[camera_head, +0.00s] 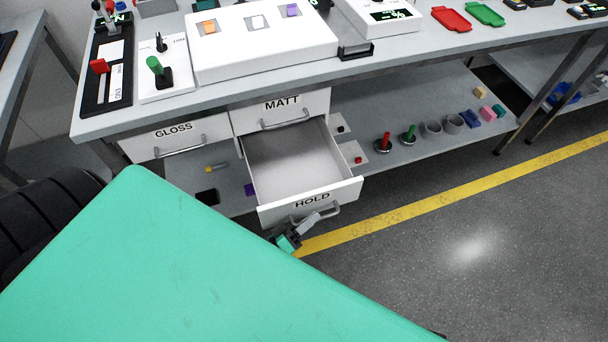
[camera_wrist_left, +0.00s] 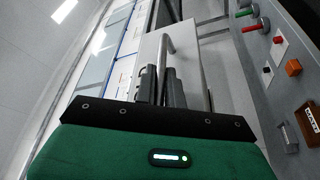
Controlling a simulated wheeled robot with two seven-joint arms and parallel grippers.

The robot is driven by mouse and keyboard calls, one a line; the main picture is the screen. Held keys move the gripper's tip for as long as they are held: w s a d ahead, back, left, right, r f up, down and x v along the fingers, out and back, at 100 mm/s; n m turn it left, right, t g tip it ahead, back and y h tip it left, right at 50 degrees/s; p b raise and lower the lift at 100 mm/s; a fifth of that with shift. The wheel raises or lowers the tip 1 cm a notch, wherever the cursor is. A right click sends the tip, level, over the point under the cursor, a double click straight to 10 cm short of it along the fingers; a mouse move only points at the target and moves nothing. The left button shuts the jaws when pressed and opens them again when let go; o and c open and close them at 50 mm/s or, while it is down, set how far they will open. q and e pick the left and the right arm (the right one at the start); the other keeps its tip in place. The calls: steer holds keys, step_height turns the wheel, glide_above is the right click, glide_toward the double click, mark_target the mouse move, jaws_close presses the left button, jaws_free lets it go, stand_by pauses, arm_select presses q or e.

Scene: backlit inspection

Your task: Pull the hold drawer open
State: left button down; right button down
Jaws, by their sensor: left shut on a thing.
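The hold drawer (camera_head: 312,202) is a white drawer labelled HOLD under the workbench. It stands pulled out, and its grey inside looks empty. Its metal bar handle (camera_head: 331,211) is on the front face. My left gripper (camera_head: 308,220) is at this handle, shut on it. In the left wrist view the two dark fingers of my left gripper (camera_wrist_left: 160,78) close around the handle (camera_wrist_left: 163,48), with the white drawer front (camera_wrist_left: 185,42) behind. My right gripper is not in view.
The closed GLOSS drawer (camera_head: 172,133) and closed MATT drawer (camera_head: 300,103) are beside and above. The lower shelf (camera_head: 440,105) holds red and green knobbed parts, grey cups and small blocks. The floor (camera_head: 510,230) with a yellow line is clear at right.

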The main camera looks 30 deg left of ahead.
arm_select(q)
steer(key=shift+s+d, duration=0.4)
steer(key=shift+d, duration=0.05)
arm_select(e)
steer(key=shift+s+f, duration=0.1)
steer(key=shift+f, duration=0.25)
arm_select(q)
steer(key=c, duration=1.5)
jaws_free()
